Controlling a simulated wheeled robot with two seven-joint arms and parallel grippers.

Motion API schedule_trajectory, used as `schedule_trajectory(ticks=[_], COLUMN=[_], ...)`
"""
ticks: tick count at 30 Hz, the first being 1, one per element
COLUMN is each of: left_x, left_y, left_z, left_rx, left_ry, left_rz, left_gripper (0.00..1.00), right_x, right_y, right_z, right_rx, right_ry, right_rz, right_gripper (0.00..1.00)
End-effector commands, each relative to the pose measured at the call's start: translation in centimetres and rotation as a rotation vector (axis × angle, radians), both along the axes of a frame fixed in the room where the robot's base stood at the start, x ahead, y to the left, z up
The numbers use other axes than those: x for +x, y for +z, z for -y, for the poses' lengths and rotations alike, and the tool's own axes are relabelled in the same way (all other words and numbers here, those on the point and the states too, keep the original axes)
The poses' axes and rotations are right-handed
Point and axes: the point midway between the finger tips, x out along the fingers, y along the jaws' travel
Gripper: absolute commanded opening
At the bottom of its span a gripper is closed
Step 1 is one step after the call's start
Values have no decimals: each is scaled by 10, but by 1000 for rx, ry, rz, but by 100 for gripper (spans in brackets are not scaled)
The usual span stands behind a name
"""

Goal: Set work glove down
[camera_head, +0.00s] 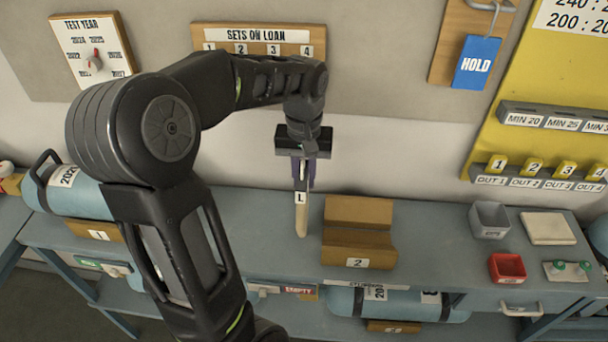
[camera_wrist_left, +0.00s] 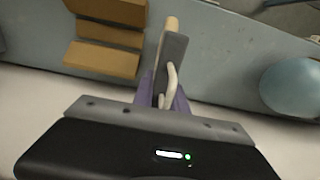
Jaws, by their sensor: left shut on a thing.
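The work glove (camera_head: 301,214) is a narrow, upright tan-and-grey piece with an "L" label. My left gripper (camera_head: 303,178) points down with its purple fingers shut on the upper part. The glove hangs over the blue-grey bench (camera_head: 270,225), just left of the wooden cradle marked 2 (camera_head: 358,238). I cannot tell whether its lower end touches the bench top. In the left wrist view the glove (camera_wrist_left: 172,55) shows a grey body, a cream curved strip and a tan end between the purple fingers. My right gripper is not in view.
A blue cylinder (camera_head: 85,195) lies at the bench's left. A grey bin (camera_head: 489,220), a red bin (camera_head: 507,268) and a pale pad (camera_head: 547,228) stand at the right. The bench is clear between the cradle and the grey bin. The wall with boards is behind.

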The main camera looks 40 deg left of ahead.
Motion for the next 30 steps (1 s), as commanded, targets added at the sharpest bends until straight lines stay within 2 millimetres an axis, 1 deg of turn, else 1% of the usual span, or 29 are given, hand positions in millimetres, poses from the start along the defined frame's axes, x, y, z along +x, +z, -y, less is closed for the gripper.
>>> schedule_trajectory(ticks=[4, 5, 12, 19, 22, 26, 28, 30], left_x=[0, 0, 0, 0, 0, 0, 1, 1], left_y=[-1, -1, -1, -1, 2, 15, 20, 32], left_z=[0, 0, 0, 0, 0, 0, -1, -1], left_rx=[0, 0, 0, 0, 0, 0, 2, 2], left_ry=[0, 0, 0, 0, 0, 0, 1, 1], left_rz=[0, 0, 0, 0, 0, 0, 4, 4], left_gripper=[0, 19, 39, 39, 39, 39, 39, 39], right_x=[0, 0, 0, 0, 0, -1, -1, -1], right_y=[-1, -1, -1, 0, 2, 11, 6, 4], right_z=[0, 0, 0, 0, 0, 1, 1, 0], right_rx=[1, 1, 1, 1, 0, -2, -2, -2], right_ry=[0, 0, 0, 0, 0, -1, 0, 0], right_rz=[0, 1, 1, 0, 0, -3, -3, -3], right_gripper=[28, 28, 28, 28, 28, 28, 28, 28])
